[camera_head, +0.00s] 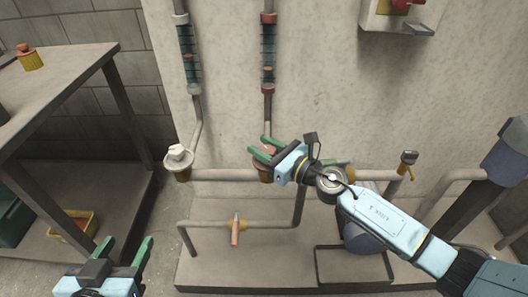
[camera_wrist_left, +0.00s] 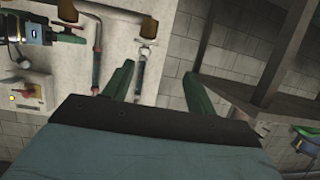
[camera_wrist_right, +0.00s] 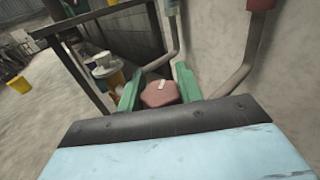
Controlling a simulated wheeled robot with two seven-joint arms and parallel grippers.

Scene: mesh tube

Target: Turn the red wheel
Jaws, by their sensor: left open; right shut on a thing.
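The red wheel (camera_wrist_right: 160,93) sits on top of a brass valve (camera_head: 266,175) on the pipework, below the vertical pipe with red fittings. My right gripper (camera_head: 262,152) is shut on the red wheel, with its green fingers on either side; the right wrist view shows the wheel between the fingertips. In the head view the fingers partly hide the wheel. My left gripper (camera_head: 124,252) is open and empty at the lower left, well away from the wheel. Its green fingers (camera_wrist_left: 158,86) stand apart in the left wrist view.
A white-handled valve (camera_head: 178,158) stands left of the red wheel. A lever valve (camera_head: 408,160) is at the right, and an orange-handled one (camera_head: 235,229) sits on the lower pipe. A shelf table (camera_head: 75,70) stands at the left. A wall box (camera_head: 403,14) hangs at top right.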

